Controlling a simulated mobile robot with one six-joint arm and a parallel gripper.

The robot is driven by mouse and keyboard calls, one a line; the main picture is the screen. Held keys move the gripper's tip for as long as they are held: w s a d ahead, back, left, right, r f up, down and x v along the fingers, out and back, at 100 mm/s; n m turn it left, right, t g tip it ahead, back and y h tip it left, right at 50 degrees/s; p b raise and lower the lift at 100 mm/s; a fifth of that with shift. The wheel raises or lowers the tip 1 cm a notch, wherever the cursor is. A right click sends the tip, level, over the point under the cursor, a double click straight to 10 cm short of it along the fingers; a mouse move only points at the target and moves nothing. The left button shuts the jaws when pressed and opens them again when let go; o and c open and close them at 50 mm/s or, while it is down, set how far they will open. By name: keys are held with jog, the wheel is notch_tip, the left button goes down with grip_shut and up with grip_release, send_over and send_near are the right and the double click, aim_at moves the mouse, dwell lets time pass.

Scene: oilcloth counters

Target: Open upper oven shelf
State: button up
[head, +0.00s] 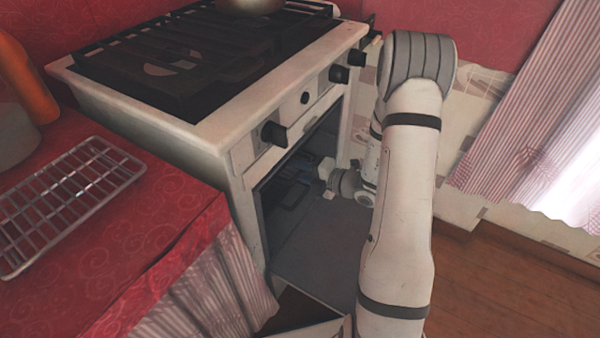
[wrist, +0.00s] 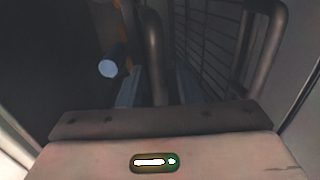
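The white stove (head: 235,160) stands against the red wall, and its oven door (head: 330,235) is folded down open. Inside the dark oven, a dim wire shelf (head: 287,190) shows just left of my gripper (head: 322,172), which reaches in through the opening from the right. In the wrist view, dark wire rack bars (wrist: 205,45) and a thick curved metal bar (wrist: 153,55) lie just ahead of my gripper (wrist: 155,92). The bar looks close to the fingers, but contact is unclear.
Knobs (head: 273,134) stick out of the stove front above the opening. An open compartment (head: 300,312) lies below the oven door. A wire cooling rack (head: 65,200) lies on the red counter (head: 150,235) at left. The wooden floor (head: 500,290) at right is clear.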

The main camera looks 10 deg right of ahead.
grip_shut()
dwell(0.6)
